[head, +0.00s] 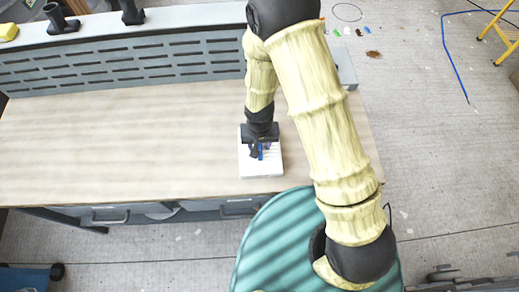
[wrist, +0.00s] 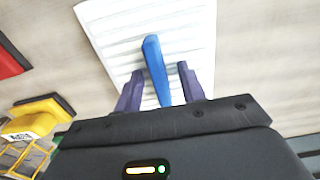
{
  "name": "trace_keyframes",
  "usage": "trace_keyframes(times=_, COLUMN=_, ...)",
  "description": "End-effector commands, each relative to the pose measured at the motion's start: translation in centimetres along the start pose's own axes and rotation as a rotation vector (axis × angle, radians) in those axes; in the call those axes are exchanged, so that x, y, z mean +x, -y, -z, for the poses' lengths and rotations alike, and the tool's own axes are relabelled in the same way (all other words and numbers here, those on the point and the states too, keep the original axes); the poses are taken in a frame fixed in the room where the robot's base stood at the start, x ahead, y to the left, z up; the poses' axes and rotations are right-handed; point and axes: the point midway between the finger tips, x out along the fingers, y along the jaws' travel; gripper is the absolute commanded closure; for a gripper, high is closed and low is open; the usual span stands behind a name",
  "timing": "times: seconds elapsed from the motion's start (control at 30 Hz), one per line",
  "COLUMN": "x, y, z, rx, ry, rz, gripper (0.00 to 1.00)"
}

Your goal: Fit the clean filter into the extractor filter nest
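A white pleated filter (head: 262,168) with a blue upright tab lies on the tan bench top near its front right. In the wrist view the filter (wrist: 110,40) fills the upper middle, with the blue tab (wrist: 156,65) standing from it. My gripper (wrist: 160,85) points down at the filter, its two purple fingers apart, one on each side of the tab. Gaps show between the fingers and the tab. My gripper (head: 262,150) hides part of the filter in the head view. I cannot make out the extractor filter nest for certain.
A grey slotted panel (head: 120,65) runs along the bench's back, with black fittings (head: 60,18) and a yellow object (head: 8,32) beyond it. A grey box (head: 345,68) is partly behind my arm. The bench top (head: 100,140) left of the filter is clear.

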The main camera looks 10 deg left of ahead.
Motion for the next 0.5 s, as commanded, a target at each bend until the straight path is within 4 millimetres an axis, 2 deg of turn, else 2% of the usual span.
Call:
trace_keyframes(times=0.17, x=-0.02, y=0.0, z=0.01, rx=0.0, ry=0.0, rz=0.0, gripper=0.6)
trace_keyframes(times=0.37, x=-0.03, y=0.0, z=0.01, rx=0.0, ry=0.0, rz=0.0, gripper=0.99)
trace_keyframes(times=0.5, x=-0.05, y=0.0, z=0.02, rx=0.0, ry=-0.001, rz=0.0, gripper=1.0)
